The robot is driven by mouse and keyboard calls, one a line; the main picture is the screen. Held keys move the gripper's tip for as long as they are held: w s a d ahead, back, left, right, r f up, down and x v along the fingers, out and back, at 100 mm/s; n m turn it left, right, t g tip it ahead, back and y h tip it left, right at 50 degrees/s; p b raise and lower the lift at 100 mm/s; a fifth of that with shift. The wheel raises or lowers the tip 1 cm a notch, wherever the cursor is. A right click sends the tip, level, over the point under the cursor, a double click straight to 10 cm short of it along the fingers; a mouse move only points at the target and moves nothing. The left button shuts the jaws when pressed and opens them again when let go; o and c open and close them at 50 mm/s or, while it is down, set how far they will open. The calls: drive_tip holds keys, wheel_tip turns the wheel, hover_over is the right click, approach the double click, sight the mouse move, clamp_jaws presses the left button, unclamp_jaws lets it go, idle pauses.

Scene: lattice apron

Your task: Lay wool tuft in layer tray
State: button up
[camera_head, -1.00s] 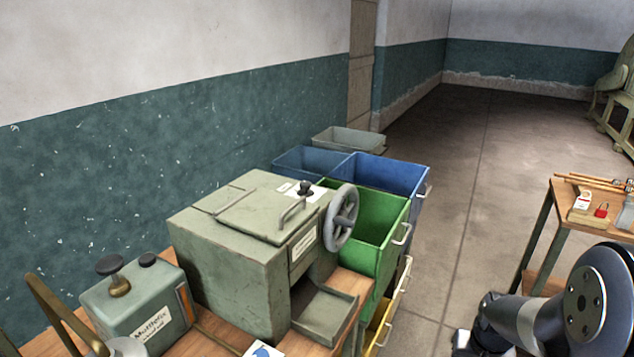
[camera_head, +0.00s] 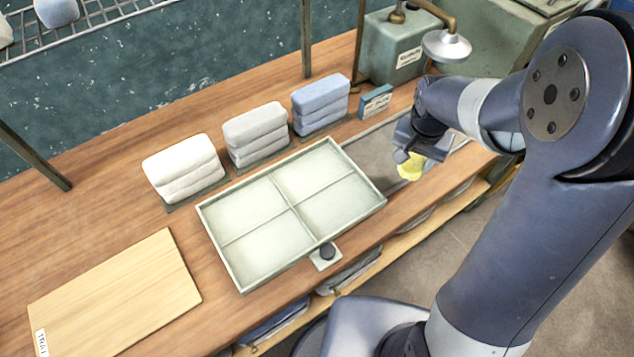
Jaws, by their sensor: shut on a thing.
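The layer tray (camera_head: 333,201) lies flat on the wooden bench in the middle of the head view. It is pale green, shallow and rimmed, and thin ribs split it into several compartments, all empty. My gripper (camera_head: 408,162) is to the right of the tray, above a grey recessed area at the bench's front side. It is shut on a yellow tuft (camera_head: 411,169), which looks like the wool tuft. The tuft hangs clear of the tray. The fingers are small and dark here, and part of the tuft is hidden behind them.
White (camera_head: 184,169), grey (camera_head: 256,133) and blue (camera_head: 320,101) folded stacks stand behind the tray. A small teal box (camera_head: 376,102) is beside them. A wooden board (camera_head: 115,295) lies at left.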

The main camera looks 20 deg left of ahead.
drive_tip(key=s+a+r+m+b, duration=0.2)
drive_tip(key=s+a, duration=0.3)
drive_tip(key=a, duration=0.4)
wheel_tip(320, 180, up, 3)
drive_tip(key=m+b, duration=0.2)
drive_tip(key=m, duration=0.2)
hover_over(340, 204)
drive_tip(key=shift+h, duration=0.4)
drive_tip(key=f, duration=0.9)
drive_tip(key=shift+s+a+f, duration=0.15)
drive_tip(key=shift+s, duration=0.1)
drive_tip(key=shift+f+b, duration=0.15)
drive_tip(key=shift+b, duration=0.15)
drive_tip(key=o, duration=1)
drive_tip(key=shift+o, duration=0.2)
